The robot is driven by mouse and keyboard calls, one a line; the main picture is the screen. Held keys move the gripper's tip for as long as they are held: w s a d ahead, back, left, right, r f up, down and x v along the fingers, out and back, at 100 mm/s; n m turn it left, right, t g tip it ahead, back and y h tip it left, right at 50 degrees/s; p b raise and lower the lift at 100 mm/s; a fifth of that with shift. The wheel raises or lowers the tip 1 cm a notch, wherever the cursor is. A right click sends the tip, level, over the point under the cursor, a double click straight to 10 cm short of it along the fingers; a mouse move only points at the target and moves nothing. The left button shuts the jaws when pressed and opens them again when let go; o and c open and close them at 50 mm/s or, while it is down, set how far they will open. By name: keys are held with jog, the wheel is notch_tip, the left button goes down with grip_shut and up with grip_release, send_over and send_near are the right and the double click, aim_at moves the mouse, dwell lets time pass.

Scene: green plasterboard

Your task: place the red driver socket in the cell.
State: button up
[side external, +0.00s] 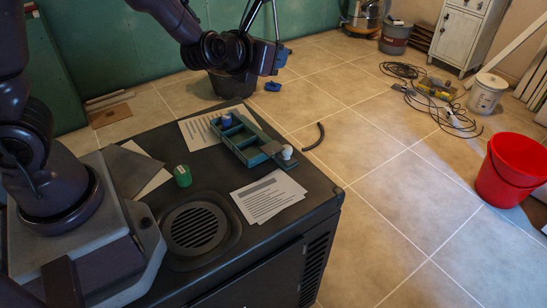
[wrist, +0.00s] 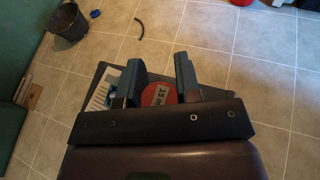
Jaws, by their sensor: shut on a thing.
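My gripper (wrist: 158,72) has its two blue fingers on either side of the red driver socket (wrist: 158,94), whose round end carries a "15 mm" label in the wrist view. In the side view my gripper (side external: 277,70) is raised above and behind the dark cabinet top, and I cannot make out the red socket there. The green tray with cells (side external: 243,137) lies on the cabinet top, below my gripper. Its middle cells look empty. A blue socket (side external: 226,120) is at its far end and a white one (side external: 287,152) at its near right end.
A green socket (side external: 182,175) stands on the cabinet top (side external: 215,183), left of the tray. Printed sheets (side external: 268,197) lie near the front edge, beside a round vent grille (side external: 194,227). A red bucket (side external: 512,168) stands on the tiled floor far right.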

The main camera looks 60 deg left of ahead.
notch_tip(320, 180, up, 4)
jog(key=d, duration=0.2)
jog(key=f, duration=0.4)
jog(key=s+f, duration=0.1)
jog(key=f, duration=0.2)
jog(key=shift+a, duration=0.2)
jog(key=s+a+f+n+g+y, duration=0.85)
jog(key=s+a, duration=0.25)
jog(key=s, duration=0.2)
jog(key=shift+n+t+h, duration=0.25)
jog(key=shift+n, duration=0.4)
jog(key=w+a+f, duration=0.1)
jog(key=w+f, duration=0.1)
jog(key=w, duration=0.2)
jog(key=w+a+f, duration=0.2)
jog(key=w+f, duration=0.1)
jog(key=w, duration=0.1)
jog(key=w+a+f, duration=0.2)
jog(key=w+f, duration=0.1)
jog(key=w, duration=0.2)
jog(key=shift+a+f, duration=0.1)
jog(key=shift+f, duration=0.1)
notch_tip(320, 180, down, 3)
jog(key=shift+w+a+f, duration=0.1)
jog(key=shift+w, duration=0.05)
jog(key=shift+f, duration=0.15)
